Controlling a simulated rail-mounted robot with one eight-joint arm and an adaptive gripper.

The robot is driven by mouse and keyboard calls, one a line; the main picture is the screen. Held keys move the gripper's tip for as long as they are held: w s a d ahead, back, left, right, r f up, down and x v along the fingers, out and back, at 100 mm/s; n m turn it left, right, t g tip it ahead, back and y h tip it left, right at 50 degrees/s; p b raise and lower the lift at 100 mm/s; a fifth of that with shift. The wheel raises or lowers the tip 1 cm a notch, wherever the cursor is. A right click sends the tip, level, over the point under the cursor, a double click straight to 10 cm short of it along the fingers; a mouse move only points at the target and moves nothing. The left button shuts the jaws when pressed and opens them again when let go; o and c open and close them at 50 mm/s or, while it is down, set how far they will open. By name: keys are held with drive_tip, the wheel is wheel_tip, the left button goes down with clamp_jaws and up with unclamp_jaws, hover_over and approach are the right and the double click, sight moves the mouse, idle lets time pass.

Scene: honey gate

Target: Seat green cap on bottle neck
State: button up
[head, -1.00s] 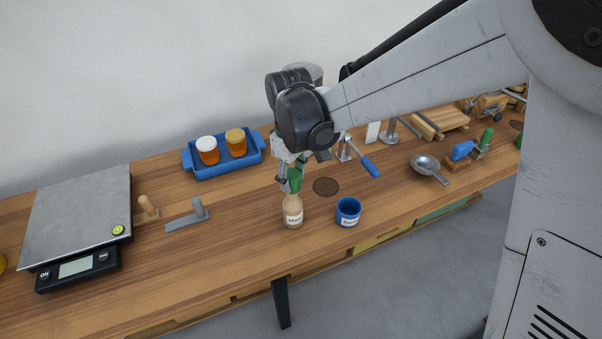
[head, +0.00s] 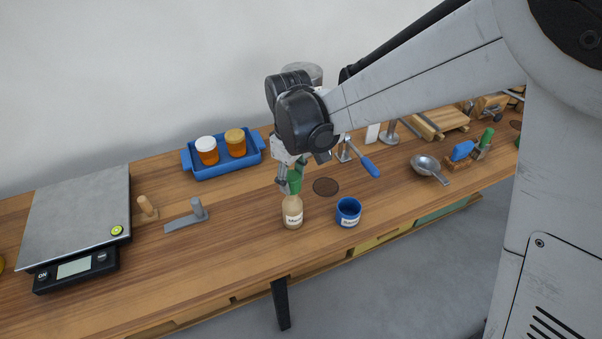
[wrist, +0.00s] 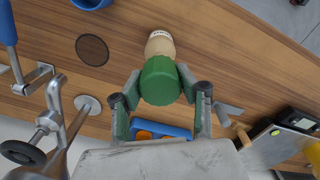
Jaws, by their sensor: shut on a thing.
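A tan bottle (head: 292,213) with a white label stands upright on the wooden bench in the head view; its body also shows behind the cap in the wrist view (wrist: 159,44). The green cap (head: 295,181) is right above the bottle's neck. In the wrist view the ribbed green cap (wrist: 160,82) sits between the two fingers and hides the neck. My gripper (head: 289,178) points down over the bottle and is shut on the cap. I cannot tell whether the cap touches the neck.
A blue cup (head: 348,212) stands right of the bottle, with a dark round disc (head: 326,187) behind it. A blue tray (head: 222,160) with two jars is at the back. A scale (head: 80,220) is at the left. A blue-handled clamp (head: 369,166) stands at the right. The bench front is clear.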

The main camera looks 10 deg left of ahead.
drive_tip(key=shift+f+b, duration=1.25)
drive_tip(key=shift+b, duration=0.15)
idle(2.4)
idle(0.4)
drive_tip(key=o, duration=0.8)
drive_tip(key=shift+c, duration=0.2)
drive_tip(key=shift+r+p, duration=0.9)
drive_tip(key=shift+r, duration=0.9)
drive_tip(key=shift+o, duration=0.5)
drive_tip(key=o, duration=0.5)
drive_tip(key=shift+c, duration=0.2)
drive_tip(key=o, duration=0.8)
